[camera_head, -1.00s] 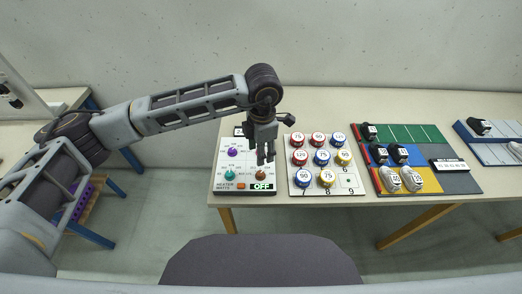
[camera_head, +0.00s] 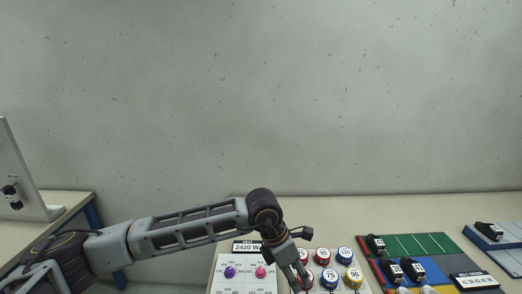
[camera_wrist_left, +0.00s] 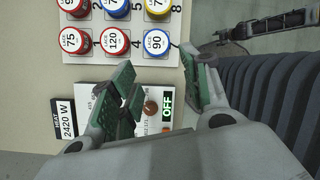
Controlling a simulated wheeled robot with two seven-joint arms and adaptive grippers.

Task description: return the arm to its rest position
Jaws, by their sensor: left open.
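My left arm comes in from the left in the head view. Its gripper (camera_head: 297,275) hangs low, between the white heater panel (camera_head: 243,288) and the board of numbered discs (camera_head: 312,264). In the left wrist view the left gripper (camera_wrist_left: 166,88) is open, with green-padded fingers spread and nothing between them. Beyond the fingers are the panel's green OFF display (camera_wrist_left: 167,107) and a brown knob (camera_wrist_left: 152,108). The panel's meter (camera_head: 247,246) reads 2420 W. My right gripper cannot be made out in either view.
Red, blue and yellow discs, such as a blue one (camera_head: 330,279), stand right of the gripper. Further right is a coloured mat (camera_head: 428,245) with dark shoes (camera_head: 413,270). A bare wall (camera_head: 260,100) fills the upper view. A side table (camera_head: 60,208) stands left.

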